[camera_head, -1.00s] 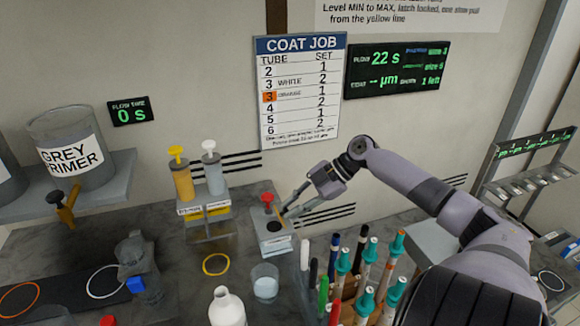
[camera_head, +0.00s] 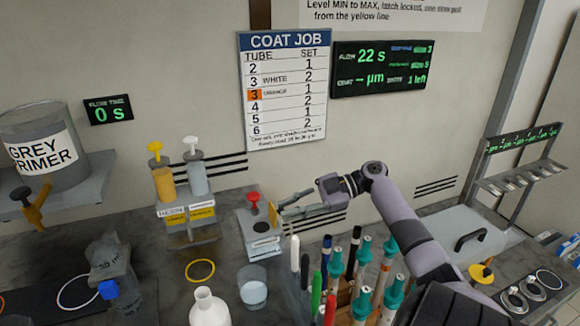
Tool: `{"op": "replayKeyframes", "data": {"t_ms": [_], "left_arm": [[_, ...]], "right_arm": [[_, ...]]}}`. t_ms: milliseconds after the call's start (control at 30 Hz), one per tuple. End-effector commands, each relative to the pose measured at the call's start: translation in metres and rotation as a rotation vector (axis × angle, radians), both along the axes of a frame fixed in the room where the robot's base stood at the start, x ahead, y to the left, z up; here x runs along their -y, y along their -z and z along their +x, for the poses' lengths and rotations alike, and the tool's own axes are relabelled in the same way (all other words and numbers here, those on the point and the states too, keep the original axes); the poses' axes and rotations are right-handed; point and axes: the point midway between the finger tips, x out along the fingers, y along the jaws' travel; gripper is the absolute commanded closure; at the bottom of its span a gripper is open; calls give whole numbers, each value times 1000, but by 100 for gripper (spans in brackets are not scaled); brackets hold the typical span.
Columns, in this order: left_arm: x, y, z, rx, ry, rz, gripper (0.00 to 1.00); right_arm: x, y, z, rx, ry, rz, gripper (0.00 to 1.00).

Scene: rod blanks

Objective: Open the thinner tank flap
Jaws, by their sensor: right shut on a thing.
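A small grey box (camera_head: 247,239) with a red knob (camera_head: 254,197) and a dark round opening (camera_head: 262,227) on top stands on the bench against the wall. No label on it is readable, so I cannot tell if it is the thinner tank. My right gripper (camera_head: 286,207) is at its right rear edge, shut on a thin tan piece. The fingers cover much of this piece, and I cannot tell if it is the flap. Further right is a grey lid (camera_head: 437,217) with a black handle (camera_head: 470,239), lying flat. My left gripper is out of view.
Right of the box stand several pens and teal-capped rods (camera_head: 365,250). In front are a glass beaker (camera_head: 252,288) and a white bottle (camera_head: 209,308). Two pump bottles (camera_head: 195,180) stand left of the box. A grey primer tank (camera_head: 45,150) sits on a shelf at far left.

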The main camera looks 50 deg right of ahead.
Motion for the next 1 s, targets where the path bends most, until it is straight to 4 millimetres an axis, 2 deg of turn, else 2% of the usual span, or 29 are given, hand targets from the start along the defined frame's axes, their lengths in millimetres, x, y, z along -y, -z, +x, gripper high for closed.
{"op": "replayKeyframes", "data": {"t_ms": [300, 333, 633, 1000], "left_arm": [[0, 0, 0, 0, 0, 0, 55], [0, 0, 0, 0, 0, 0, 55], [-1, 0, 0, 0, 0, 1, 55], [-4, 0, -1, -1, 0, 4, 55]], "right_arm": [[0, 3, -1, -8, -1, 0, 100], [0, 3, -1, -8, -1, 0, 82], [0, 2, 0, -4, 0, 0, 62], [5, -1, -3, -2, 2, 0, 62]]}}
